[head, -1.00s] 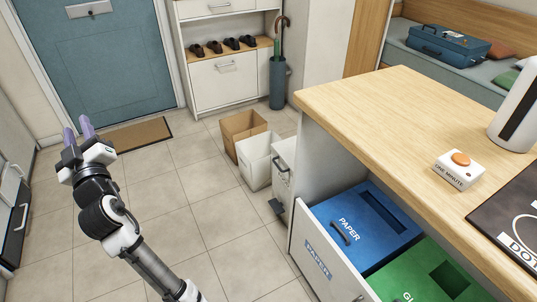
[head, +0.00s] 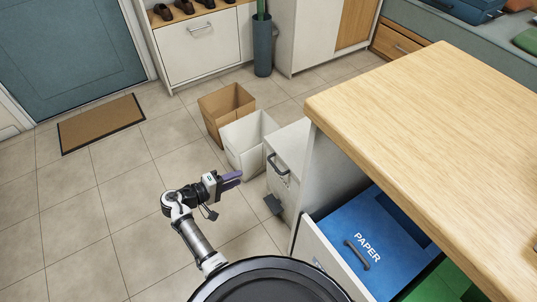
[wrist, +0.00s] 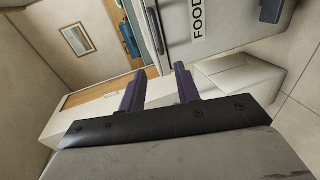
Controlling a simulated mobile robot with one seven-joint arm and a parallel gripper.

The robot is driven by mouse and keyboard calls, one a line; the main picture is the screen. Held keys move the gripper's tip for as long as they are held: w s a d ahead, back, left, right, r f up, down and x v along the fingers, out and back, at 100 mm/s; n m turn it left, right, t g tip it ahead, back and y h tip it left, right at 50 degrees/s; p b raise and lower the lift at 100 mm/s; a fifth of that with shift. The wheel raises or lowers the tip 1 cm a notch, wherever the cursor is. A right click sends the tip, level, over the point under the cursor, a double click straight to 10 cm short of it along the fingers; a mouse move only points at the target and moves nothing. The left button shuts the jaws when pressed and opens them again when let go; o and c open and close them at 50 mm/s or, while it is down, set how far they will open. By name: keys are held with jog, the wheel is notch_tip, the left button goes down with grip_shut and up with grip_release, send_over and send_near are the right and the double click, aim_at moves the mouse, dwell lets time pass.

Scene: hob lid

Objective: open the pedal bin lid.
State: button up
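The white pedal bin (head: 290,146) stands against the end of the wooden-topped counter, with its lid lying flat and shut. It has a dark bar handle (head: 277,164) on its upper front and a dark pedal (head: 272,204) low down. The wrist view is turned sideways and shows the bin front (wrist: 225,15) marked FOOD, the handle (wrist: 155,30) and part of the pedal (wrist: 271,10). My gripper (head: 232,180) is in front of the bin, left of it in the head view. Its purple fingers (wrist: 158,86) are apart and empty, short of the bin.
A white open box (head: 247,140) and a brown box (head: 221,108) stand beside the bin. The pulled-out drawer with the blue PAPER container (head: 370,235) is to the right, below the counter top (head: 420,130). The tiled floor on the left is clear, with a doormat (head: 100,124).

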jog(key=s+x, duration=0.1)
jog(key=x, duration=1.3)
jog(key=shift+w+d+h, duration=0.2)
jog(key=shift+d+h, duration=0.1)
jog(key=shift+d, duration=0.2)
grip_shut()
